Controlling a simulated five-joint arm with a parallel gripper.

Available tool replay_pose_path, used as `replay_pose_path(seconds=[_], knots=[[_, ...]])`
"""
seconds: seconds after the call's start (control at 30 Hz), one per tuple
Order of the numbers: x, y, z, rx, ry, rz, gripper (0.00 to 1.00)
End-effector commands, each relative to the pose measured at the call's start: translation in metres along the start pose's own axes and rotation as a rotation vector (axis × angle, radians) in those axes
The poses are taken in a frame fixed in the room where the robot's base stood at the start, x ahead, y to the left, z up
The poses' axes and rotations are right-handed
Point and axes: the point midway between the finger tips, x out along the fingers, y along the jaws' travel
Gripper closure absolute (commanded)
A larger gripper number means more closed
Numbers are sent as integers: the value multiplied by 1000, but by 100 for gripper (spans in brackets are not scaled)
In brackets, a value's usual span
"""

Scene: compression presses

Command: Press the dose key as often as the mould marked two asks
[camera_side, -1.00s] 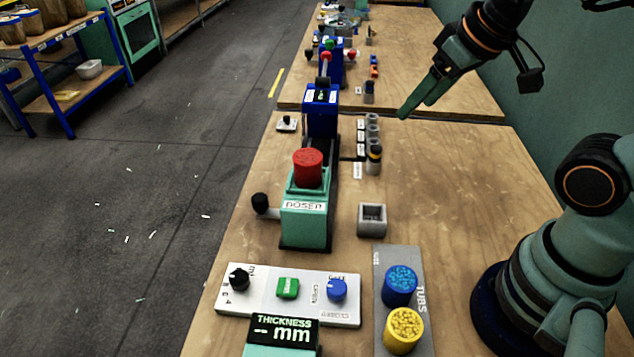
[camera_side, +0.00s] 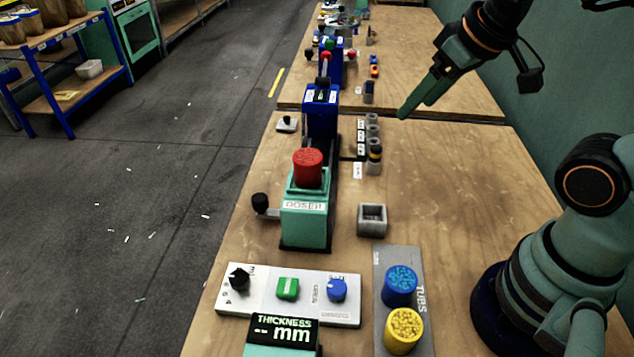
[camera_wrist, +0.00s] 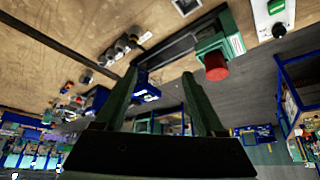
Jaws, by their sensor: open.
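The teal doser (camera_side: 306,222), with a label reading DOSER, stands mid-bench in the side view with a red cylinder (camera_side: 308,167) on top. It also shows in the wrist view (camera_wrist: 212,45), with its red top (camera_wrist: 216,66). I cannot tell which part is the dose key. Several small grey moulds (camera_side: 373,119) stand in a row right of the rail with white labels (camera_side: 360,138); their marks are too small to read. One holder has a dark and yellow band (camera_side: 375,153). My gripper (camera_side: 405,111) is open and empty above the bench, right of the moulds and apart from everything; its two fingers show in the wrist view (camera_wrist: 160,76).
A white control panel (camera_side: 262,300) carries a black knob, a green button (camera_side: 288,288) and a blue knob. A thickness display (camera_side: 284,330) reads "-- mm". Blue (camera_side: 400,285) and yellow tubs (camera_side: 404,330) stand on a grey plate. A square grey cup (camera_side: 372,220) sits right of the doser. The right bench is clear.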

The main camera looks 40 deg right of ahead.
Motion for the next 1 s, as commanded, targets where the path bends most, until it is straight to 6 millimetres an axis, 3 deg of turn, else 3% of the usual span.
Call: replay_pose_path(seconds=[0.23, 0.4, 0.43, 1.0], knots=[[0, 0, 0, 0, 0, 0, 29], [0, 0, 0, 0, 0, 0, 94], [0, 0, 0, 0, 0, 0, 100], [0, 0, 0, 0, 0, 0, 100]])
